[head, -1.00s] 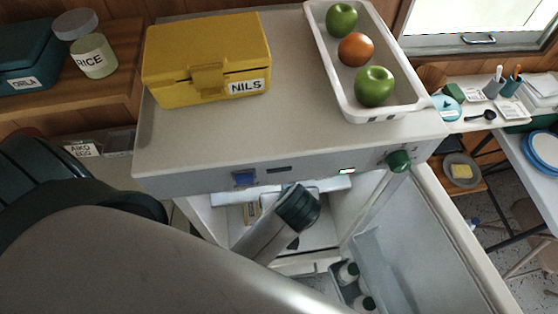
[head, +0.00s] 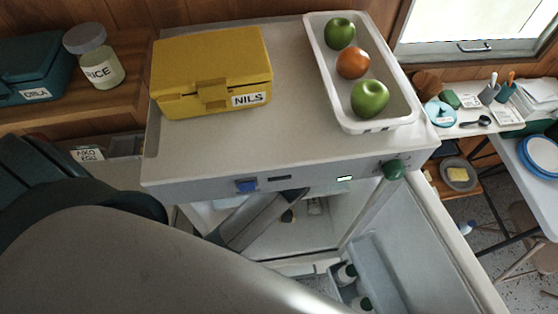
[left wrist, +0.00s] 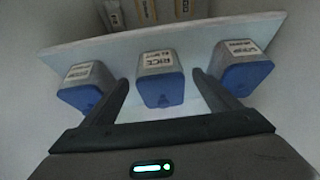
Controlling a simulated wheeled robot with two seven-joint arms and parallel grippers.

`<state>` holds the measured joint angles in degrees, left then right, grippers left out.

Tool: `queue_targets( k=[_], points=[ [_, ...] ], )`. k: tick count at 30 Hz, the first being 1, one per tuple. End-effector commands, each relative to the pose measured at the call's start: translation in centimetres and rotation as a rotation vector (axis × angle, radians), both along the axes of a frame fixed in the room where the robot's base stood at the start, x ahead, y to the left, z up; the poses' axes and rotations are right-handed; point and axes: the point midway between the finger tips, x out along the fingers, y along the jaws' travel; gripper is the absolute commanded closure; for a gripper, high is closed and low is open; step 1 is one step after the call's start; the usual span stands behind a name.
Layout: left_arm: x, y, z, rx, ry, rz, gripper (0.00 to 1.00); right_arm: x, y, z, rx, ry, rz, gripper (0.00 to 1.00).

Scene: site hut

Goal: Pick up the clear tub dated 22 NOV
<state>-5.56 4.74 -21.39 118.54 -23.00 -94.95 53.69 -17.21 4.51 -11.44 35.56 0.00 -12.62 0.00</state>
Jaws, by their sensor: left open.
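In the left wrist view, three clear tubs with blue lids stand in a row on a pale shelf (left wrist: 115,52): a left tub (left wrist: 82,72), a middle tub (left wrist: 156,64) and a right tub (left wrist: 236,55). Each has a white label. The middle label seems to read RICE with a date below; I cannot read any of the dates surely. My left gripper (left wrist: 160,77) is open, its fingers pointing at the middle tub, one on either side. I cannot tell if they touch it. In the head view this gripper is hidden inside the fridge. My right gripper is not in view.
The fridge (head: 220,160) stands with its door (head: 425,245) open to the right. On top are a yellow NILS box (head: 205,70) and a white tray (head: 393,118) with two green apples and an orange. More labelled items (left wrist: 145,12) sit behind the tubs.

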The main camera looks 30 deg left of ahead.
Motion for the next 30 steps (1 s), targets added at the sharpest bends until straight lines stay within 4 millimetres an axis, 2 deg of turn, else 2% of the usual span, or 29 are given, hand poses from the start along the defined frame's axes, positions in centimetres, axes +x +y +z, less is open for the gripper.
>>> queue_targets(
  k=[6,15,30],
  points=[
    [2.4,1.9,0.3,0.004,0.000,0.001,0.18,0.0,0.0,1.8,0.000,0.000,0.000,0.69],
    [3.2,2.5,-2.3,0.002,0.001,0.000,0.18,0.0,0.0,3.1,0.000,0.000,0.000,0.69],
    [3.3,2.5,-2.6,0.000,0.000,0.000,0.18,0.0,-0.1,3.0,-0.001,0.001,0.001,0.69]
  ],
)
